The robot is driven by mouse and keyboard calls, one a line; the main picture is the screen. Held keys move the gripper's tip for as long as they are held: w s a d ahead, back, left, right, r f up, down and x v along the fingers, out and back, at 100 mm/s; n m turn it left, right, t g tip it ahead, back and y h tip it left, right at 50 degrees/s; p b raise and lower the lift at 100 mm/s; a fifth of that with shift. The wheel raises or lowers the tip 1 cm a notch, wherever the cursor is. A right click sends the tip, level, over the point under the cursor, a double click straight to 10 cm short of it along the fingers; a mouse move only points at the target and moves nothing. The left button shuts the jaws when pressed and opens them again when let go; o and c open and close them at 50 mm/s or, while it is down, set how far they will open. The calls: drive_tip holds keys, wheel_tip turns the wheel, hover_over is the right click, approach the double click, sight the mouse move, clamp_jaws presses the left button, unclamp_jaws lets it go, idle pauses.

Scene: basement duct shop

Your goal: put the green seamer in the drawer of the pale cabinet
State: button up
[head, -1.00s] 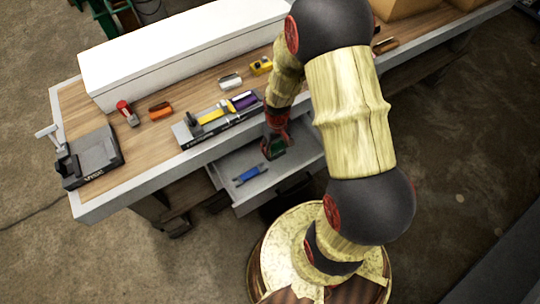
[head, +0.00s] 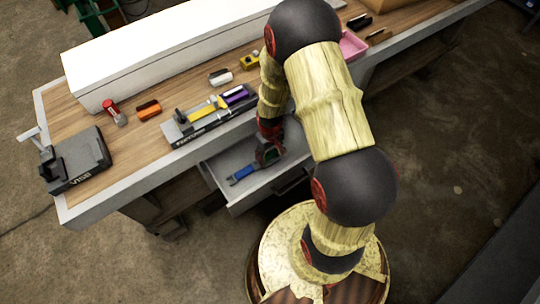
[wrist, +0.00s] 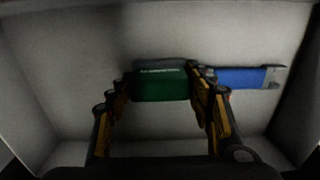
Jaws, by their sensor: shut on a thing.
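The green seamer (wrist: 160,86) is between the two fingers of my gripper (wrist: 162,78) in the wrist view. My gripper is shut on it, inside the walls of the open drawer (wrist: 65,50). Whether the seamer touches the drawer floor I cannot tell. In the head view my gripper (head: 268,150) is over the open drawer (head: 222,163), which sticks out from under the workbench. The seamer is small and dark there, partly hidden by my gripper. My arm hides the right part of the drawer and its surroundings.
A blue-handled tool (head: 243,173) lies in the drawer, close to the right finger in the wrist view (wrist: 240,78). The bench top (head: 75,115) above holds a vise (head: 75,160), a tool tray (head: 190,133), a long white box (head: 165,55) and several small tools.

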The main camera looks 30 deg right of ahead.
drive_tip(key=o, duration=1.2)
drive_tip(key=shift+f, duration=0.1)
drive_tip(key=shift+c, duration=0.2)
wheel_tip(320, 180, up, 12)
drive_tip(key=p, duration=0.5)
wheel_tip(320, 180, up, 14)
drive_tip(key=t, duration=0.2)
hover_over(270, 154)
drive_tip(key=w+a, duration=0.2)
drive_tip(key=s+a+r+t, duration=0.1)
drive_tip(key=s+a+r, duration=0.2)
drive_tip(key=s+r, duration=0.4)
drive_tip(key=s+a+r+t, duration=0.2)
drive_tip(key=s+r, duration=0.6)
drive_tip(key=r, duration=0.8)
drive_tip(key=a, duration=0.2)
drive_tip(key=shift+a+t, duration=0.3)
